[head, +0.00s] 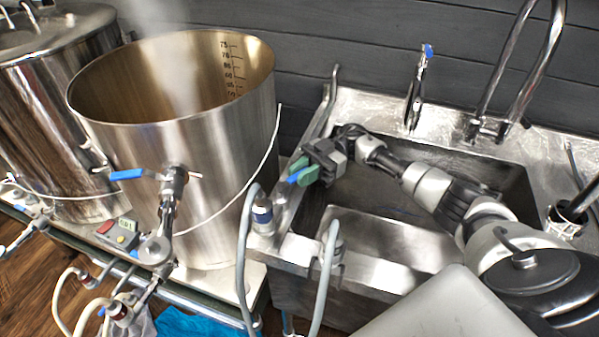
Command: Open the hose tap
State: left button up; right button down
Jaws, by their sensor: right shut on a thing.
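My right gripper (303,171) reaches in over the sink from the right. Its green fingers are shut on a small blue lever (293,178) at the sink's left rim. I take this lever to be the handle of the hose tap; the gripper hides most of it and much of the tap body. A grey hose (244,250) with a blue-banded fitting (262,210) stands just left of and below the lever. My left gripper is not in view.
A large open steel kettle (200,180) steams at left, with a blue-handled valve (127,174) on its front. The sink (385,240) has a tall faucet (525,75) and a slim blue-topped tap (413,100) behind. A second grey hose (325,275) hangs over the sink's front edge.

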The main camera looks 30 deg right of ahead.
jog(key=c, duration=1.1)
grip_release()
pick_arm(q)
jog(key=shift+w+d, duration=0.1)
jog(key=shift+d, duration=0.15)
pick_arm(e)
jog(key=shift+o, duration=0.2)
pick_arm(q)
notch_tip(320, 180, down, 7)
jog(key=b, duration=0.7)
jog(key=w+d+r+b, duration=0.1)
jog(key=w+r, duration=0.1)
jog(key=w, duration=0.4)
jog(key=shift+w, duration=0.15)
pick_arm(e)
jog(key=w+d, duration=0.2)
jog(key=d, duration=0.8)
jog(key=shift+d, duration=0.35)
